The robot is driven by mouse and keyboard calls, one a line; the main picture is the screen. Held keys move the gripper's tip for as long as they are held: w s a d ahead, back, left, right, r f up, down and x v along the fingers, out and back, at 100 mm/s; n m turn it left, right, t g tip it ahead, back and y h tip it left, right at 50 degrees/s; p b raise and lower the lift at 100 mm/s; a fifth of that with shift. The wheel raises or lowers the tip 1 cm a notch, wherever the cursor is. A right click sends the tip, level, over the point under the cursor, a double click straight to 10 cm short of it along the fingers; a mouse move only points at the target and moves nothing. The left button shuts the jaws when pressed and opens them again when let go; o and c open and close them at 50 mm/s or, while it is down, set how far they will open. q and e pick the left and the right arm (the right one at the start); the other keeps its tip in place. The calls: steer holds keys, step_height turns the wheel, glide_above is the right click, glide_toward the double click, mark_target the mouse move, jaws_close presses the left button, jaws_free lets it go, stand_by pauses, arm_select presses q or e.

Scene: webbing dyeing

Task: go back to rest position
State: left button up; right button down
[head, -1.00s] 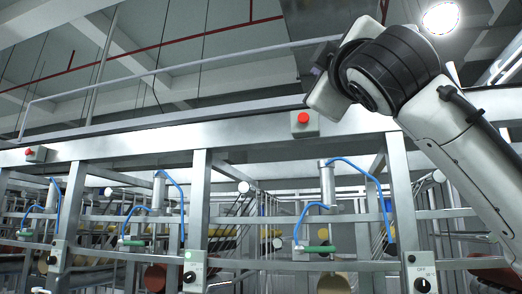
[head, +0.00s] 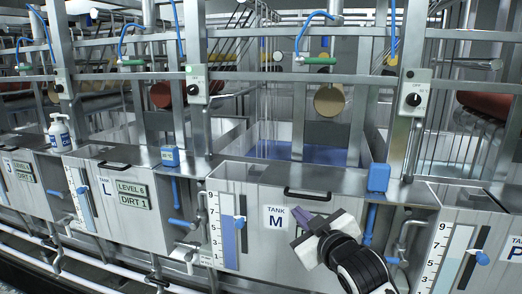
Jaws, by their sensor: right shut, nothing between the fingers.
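My right gripper (head: 291,201) is in front of the tank M front panel (head: 262,252), at the lower middle of the head view. Its white body and black wrist come up from the bottom edge, and its purple-grey fingers point up and left. It is shut, with nothing seen in it. It covers part of the panel to the right of the "TANK M" label (head: 277,217). I cannot tell how far it is from the panel. My left gripper is not in view.
Tank L (head: 125,215) is to the left and another tank (head: 465,240) to the right. A black handle (head: 307,195), blue valve levers (head: 182,223), level gauges (head: 228,232) and blue boxes (head: 378,178) line the fronts. Steel posts (head: 300,100) and a soap bottle (head: 60,133) stand behind.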

steer(key=s+d+f+m+g+h, duration=0.1)
steer(key=s+d+f+m+g, duration=0.1)
steer(key=s+f, duration=1.2)
steer(key=s+d+f+m+g, duration=0.3)
steer(key=s+f, duration=0.8)
steer(key=f, duration=0.6)
steer(key=s+d+f, duration=0.1)
steer(key=s+f, duration=0.2)
steer(key=s, duration=0.4)
steer(key=s+d+f+m+g+h, duration=0.1)
steer(key=s+f, duration=0.2)
steer(key=s, duration=0.3)
steer(key=shift+s+d+f+g, duration=0.2)
steer(key=shift+s+f+g, duration=0.1)
steer(key=shift+s, duration=0.05)
